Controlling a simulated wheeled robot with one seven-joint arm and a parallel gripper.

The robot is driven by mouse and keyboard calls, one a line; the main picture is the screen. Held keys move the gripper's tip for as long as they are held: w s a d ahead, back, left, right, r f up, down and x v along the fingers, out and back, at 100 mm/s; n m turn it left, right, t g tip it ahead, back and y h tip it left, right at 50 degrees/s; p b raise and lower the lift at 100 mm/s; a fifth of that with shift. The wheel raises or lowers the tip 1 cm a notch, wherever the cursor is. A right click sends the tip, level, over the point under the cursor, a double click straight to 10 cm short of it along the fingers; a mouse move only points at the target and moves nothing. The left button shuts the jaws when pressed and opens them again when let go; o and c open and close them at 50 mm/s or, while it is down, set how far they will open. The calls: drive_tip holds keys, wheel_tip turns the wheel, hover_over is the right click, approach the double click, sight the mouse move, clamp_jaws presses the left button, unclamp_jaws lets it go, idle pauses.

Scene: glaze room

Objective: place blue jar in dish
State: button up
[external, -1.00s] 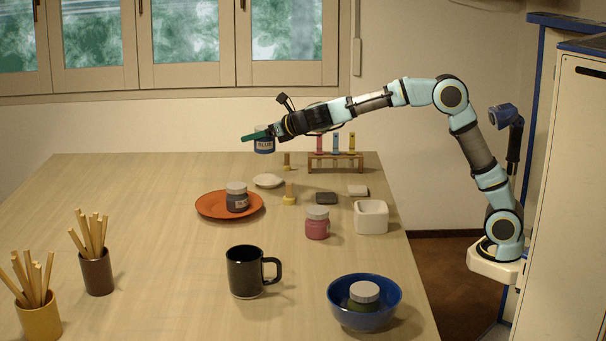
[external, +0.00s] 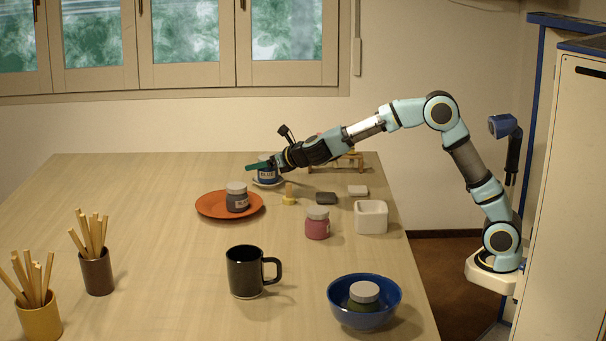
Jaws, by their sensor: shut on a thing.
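My gripper (external: 262,166) is shut on the blue jar (external: 267,175), holding it upright near the far middle of the table. The jar is right over the small white dish (external: 265,184), low down in it or just above it; I cannot tell whether it touches. Most of the dish is hidden behind the jar. My green fingertips cover the top of the jar.
A yellow-based stamp (external: 289,196), dark block (external: 326,198), pink jar (external: 317,223) and white square pot (external: 371,217) stand to the right. A rack (external: 350,163) is partly behind my arm.

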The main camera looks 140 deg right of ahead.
drive_tip(key=shift+r, duration=0.1)
drive_tip(key=shift+f+b, duration=0.35)
drive_tip(key=shift+b, duration=0.05)
drive_tip(key=shift+f, duration=0.15)
drive_tip(key=o, duration=1.6)
drive_tip(key=shift+a+r+p, duration=0.1)
drive_tip(key=shift+r+p, duration=0.5)
drive_tip(key=shift+r, duration=0.15)
drive_tip(key=v, duration=0.7)
drive_tip(key=b+v, duration=0.1)
drive_tip(key=v, duration=0.3)
drive_tip(key=shift+s+a+f, duration=0.15)
drive_tip(key=shift+a, duration=0.25)
